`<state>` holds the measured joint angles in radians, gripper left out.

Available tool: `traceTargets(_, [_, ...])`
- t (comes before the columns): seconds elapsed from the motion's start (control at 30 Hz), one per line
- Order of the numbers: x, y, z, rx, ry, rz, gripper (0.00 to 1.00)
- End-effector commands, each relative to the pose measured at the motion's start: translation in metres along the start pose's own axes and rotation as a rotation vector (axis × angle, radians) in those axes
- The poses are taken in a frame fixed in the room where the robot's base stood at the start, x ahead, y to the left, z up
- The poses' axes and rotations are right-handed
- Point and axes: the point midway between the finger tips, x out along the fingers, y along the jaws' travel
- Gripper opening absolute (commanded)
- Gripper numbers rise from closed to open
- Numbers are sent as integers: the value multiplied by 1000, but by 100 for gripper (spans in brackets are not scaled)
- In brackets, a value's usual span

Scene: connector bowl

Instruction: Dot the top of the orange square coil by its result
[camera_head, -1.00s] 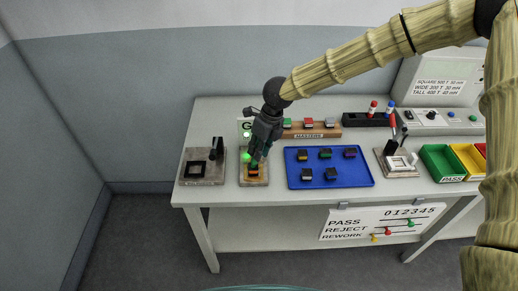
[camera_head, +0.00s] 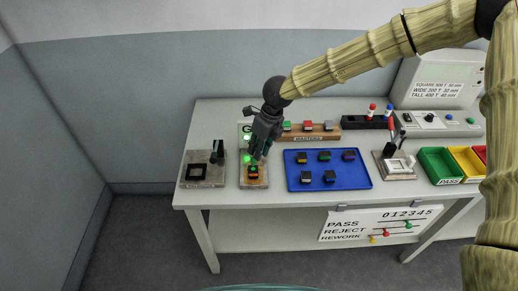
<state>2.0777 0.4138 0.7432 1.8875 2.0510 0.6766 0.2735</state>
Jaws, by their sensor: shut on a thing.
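The orange square coil (camera_head: 253,172) sits in the middle test fixture (camera_head: 256,184), left of the blue tray. It is small in view; its orange part shows below my gripper. My gripper (camera_head: 258,155) is over the back of this fixture, pointing down. It is shut on a dark part that looks like the fixture's handle, mostly hidden by the fingers. A green lamp (camera_head: 247,159) glows beside the fingers. Red-topped and blue-topped markers (camera_head: 373,106) stand in a black rack (camera_head: 362,123) at the back.
A blue tray (camera_head: 362,182) holds several dark coils with coloured tops. A fixture with a black handle (camera_head: 202,174) stands at left. Masters sit on a wooden block (camera_head: 312,136). A tool stand (camera_head: 397,170), coloured bins (camera_head: 438,165) and a limits panel (camera_head: 440,88) are at right.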

Motion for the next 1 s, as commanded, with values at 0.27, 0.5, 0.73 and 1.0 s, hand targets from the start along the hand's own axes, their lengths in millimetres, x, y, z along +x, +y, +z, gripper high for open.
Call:
traceTargets(0.27, [-20,3,4,0,-1,0,4])
traceTargets(0.5, [-33,5,6,1,0,0,4])
traceTargets(0.73, [-47,8,8,1,0,0,4])
traceTargets(1.0, [-48,8,9,1,0,0,4])
